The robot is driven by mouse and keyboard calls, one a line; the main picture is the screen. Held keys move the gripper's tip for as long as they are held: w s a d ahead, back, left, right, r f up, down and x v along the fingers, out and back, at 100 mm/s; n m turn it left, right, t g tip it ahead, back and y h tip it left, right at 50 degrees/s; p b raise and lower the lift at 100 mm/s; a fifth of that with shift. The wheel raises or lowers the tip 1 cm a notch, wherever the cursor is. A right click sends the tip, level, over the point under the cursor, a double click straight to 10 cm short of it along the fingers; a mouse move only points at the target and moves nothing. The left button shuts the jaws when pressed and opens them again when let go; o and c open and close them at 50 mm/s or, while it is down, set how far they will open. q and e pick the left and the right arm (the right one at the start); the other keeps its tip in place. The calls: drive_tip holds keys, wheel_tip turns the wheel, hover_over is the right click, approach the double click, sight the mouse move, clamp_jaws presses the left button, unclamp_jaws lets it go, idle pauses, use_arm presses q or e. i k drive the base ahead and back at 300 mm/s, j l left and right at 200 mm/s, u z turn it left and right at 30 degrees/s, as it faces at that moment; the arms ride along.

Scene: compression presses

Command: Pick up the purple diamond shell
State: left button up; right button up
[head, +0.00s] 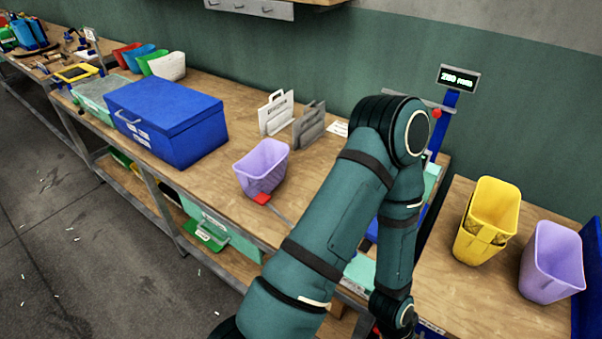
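Two purple open-topped shells are in the head view. One purple shell (262,168) stands upright on the wooden bench, left of the arm, with a red tab by its base. The other purple shell (553,265) stands at the far right beside a yellow shell (486,220). I cannot tell from their outlines which is the diamond one. One dark green arm of mine rises from the bottom middle and bends down between the two purple shells. Its gripper is below the picture edge, and my other gripper does not show.
A closed blue box (165,120) stands on the bench to the left. Grey and white racks (309,125) stand behind the left purple shell. A blue post with a display (459,79) rises behind the arm.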

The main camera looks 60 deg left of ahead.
sight(263, 168)
drive_tip(key=u, duration=2.15)
drive_tip(key=i+j+u, duration=0.15)
drive_tip(key=j, duration=0.15)
drive_tip(key=i+j+u, duration=0.15)
drive_tip(key=k+j, duration=0.05)
drive_tip(key=j, duration=0.05)
